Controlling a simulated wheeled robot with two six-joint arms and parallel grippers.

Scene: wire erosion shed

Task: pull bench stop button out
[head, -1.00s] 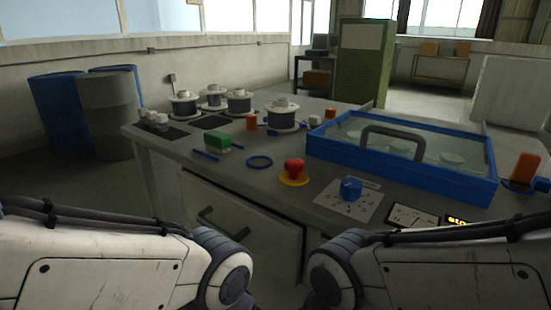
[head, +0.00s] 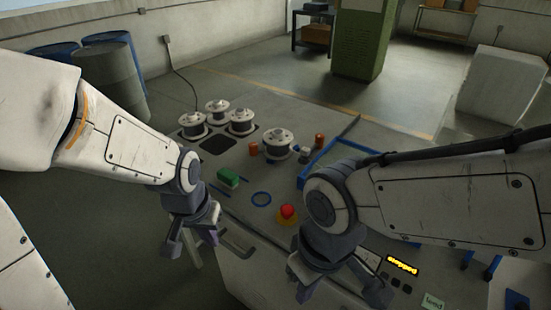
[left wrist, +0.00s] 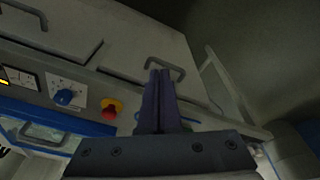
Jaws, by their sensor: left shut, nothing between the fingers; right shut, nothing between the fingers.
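The bench stop button is a red mushroom head (head: 287,211) on a yellow base (head: 286,221), on the bench between my two arms in the head view. It also shows left of the fingers in the left wrist view (left wrist: 111,104).
A yellow-lettered display (head: 402,266) reads "stopped". A blue-framed box (head: 316,164) is partly hidden by my right arm. A blue knob (left wrist: 64,97) shows in the left wrist view.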

